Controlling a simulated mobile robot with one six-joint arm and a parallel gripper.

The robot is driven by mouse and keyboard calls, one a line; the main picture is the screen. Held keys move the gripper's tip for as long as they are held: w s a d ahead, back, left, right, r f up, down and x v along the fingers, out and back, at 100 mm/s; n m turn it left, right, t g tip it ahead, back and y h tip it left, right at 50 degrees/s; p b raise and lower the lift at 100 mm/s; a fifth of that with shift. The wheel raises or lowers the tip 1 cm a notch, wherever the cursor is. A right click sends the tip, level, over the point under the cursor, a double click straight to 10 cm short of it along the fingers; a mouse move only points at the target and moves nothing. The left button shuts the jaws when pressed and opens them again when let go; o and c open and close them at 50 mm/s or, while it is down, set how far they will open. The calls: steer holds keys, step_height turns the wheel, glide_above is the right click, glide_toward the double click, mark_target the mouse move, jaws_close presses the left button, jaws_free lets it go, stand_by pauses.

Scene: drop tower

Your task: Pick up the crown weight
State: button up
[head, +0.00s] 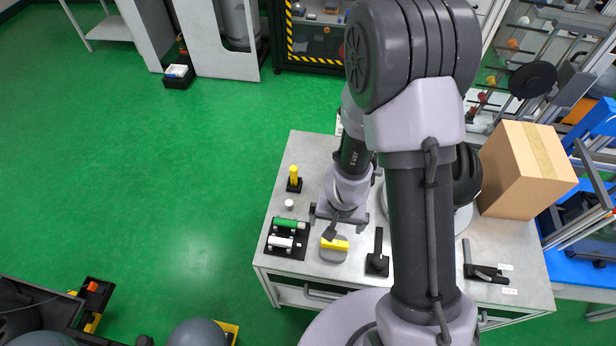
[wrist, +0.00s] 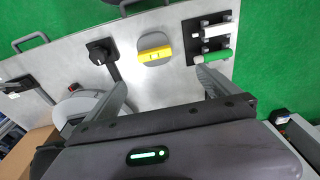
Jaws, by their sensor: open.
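No label marks the crown weight, so I cannot tell for certain which piece it is. A grey rounded piece (head: 333,254) with a yellow bar (head: 341,244) across it lies on the grey table. It also shows in the wrist view, the grey piece (wrist: 154,42) under its yellow bar (wrist: 155,54), ahead of the spread fingers. My gripper (head: 338,220) is open and empty, just behind this piece in the head view. In the wrist view its fingers (wrist: 162,80) stand wide apart with bare table between them.
A black holder (head: 273,249) with a green and a white cylinder lies left of the grey piece. A black-handled tool (head: 377,262) lies to its right. A yellow post (head: 294,175) and a small white cylinder (head: 289,204) stand behind left. A cardboard box (head: 522,172) stands at right.

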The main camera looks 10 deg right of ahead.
mark_target(336, 243)
steer(key=f+b, duration=0.3)
steer(key=f, duration=0.1)
steer(key=f+b, duration=0.3)
steer(key=f, duration=0.1)
steer(key=d+f+b, duration=0.1)
steer(key=f+b, duration=0.2)
steer(key=f, duration=0.2)
steer(key=shift+w+d, duration=0.1)
steer(key=shift+w, duration=0.05)
steer(key=f+b, duration=0.1)
steer(key=f, duration=0.1)
steer(key=f+b, duration=0.1)
steer(key=f, duration=0.1)
steer(key=w+f+b, duration=0.1)
steer(key=f, duration=0.1)
steer(key=shift+b, duration=0.3)
steer(key=shift+r, duration=0.15)
steer(key=shift+c, duration=0.7)
steer(key=c, duration=1.8)
steer(key=shift+o, duration=0.2)
steer(key=shift+r, duration=0.1)
